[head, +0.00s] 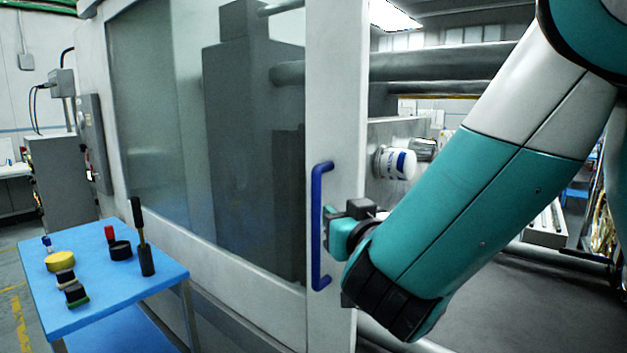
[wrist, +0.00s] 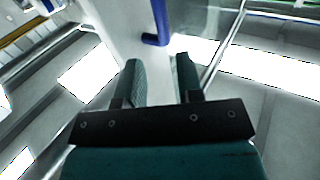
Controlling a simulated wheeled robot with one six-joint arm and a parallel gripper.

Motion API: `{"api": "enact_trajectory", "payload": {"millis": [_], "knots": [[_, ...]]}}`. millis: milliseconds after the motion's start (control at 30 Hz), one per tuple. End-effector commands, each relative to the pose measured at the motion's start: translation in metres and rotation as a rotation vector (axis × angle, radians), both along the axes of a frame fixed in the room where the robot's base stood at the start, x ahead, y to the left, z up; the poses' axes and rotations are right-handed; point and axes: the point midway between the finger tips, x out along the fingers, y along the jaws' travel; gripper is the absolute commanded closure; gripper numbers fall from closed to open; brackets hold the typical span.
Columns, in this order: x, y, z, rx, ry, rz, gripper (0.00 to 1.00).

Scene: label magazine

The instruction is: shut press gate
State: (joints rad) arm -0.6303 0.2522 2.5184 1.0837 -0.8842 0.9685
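The press gate (head: 336,120) is a pale framed panel with a large window. It stands partly open, with the machine's inside showing to its right. Its upright blue handle (head: 317,255) is on the gate's right-hand post; part of it also shows in the wrist view (wrist: 158,20), just beyond the fingertips. My gripper (head: 328,212) is at the handle's middle height, close beside it. In the wrist view my gripper's two teal fingers (wrist: 158,62) are apart with nothing between them. The head view does not show clearly whether they touch the handle.
A blue table (head: 95,315) with several small tools and pucks stands at the lower left, near the gate. Inside the opening, a white tub with a blue label (head: 397,164) sits by a metal block. Thick horizontal bars (head: 440,66) cross above it.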

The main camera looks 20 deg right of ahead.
Motion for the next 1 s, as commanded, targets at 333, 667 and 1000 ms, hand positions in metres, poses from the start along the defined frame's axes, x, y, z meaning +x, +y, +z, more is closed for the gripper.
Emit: {"api": "enact_trajectory", "payload": {"millis": [333, 667, 1000], "knots": [[0.065, 0.001, 0.006, -0.002, 0.007, 0.001, 0.66], [0.123, 0.004, 0.006, 0.0, 0.005, 0.002, 0.66], [0.15, 0.006, 0.0, -0.001, 0.004, 0.004, 0.66]]}}
